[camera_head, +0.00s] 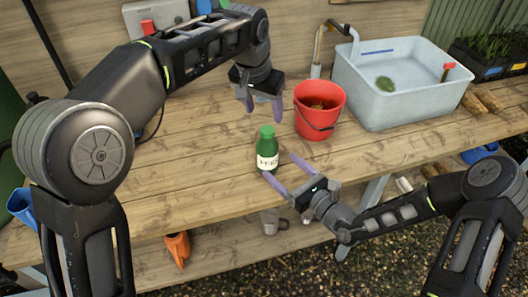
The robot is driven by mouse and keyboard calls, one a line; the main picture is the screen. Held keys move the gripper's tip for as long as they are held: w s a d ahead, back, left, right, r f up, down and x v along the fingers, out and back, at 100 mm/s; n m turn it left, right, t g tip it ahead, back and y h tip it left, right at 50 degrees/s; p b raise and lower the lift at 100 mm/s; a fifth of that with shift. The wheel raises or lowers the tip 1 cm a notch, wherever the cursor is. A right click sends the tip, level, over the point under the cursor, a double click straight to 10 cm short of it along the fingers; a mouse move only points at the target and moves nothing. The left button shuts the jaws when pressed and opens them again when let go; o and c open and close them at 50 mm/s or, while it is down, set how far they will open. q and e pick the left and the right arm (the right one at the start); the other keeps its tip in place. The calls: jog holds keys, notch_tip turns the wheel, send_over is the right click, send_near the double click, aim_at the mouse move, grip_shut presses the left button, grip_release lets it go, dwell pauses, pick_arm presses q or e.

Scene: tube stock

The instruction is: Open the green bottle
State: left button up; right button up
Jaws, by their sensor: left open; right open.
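The green bottle (267,150) stands upright near the front edge of the wooden table, with a white label and its green cap on top. My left gripper (263,106) is open, above and behind the bottle, fingers pointing down, and looks apart from the cap. My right gripper (278,168) is open at the bottle's lower right, its fingers pointing toward the bottle. One finger reaches close to the bottle's base; I cannot tell whether it touches.
A red bucket (319,112) stands right of the bottle. A grey sink basin (400,95) with a tap is farther right. Plant trays (490,60) are at the far right. The wooden table (195,175) is clear left of the bottle.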

aim_at(266, 153)
jog(key=shift+x, duration=3.95)
jog(key=shift+c, duration=0.3)
grip_shut()
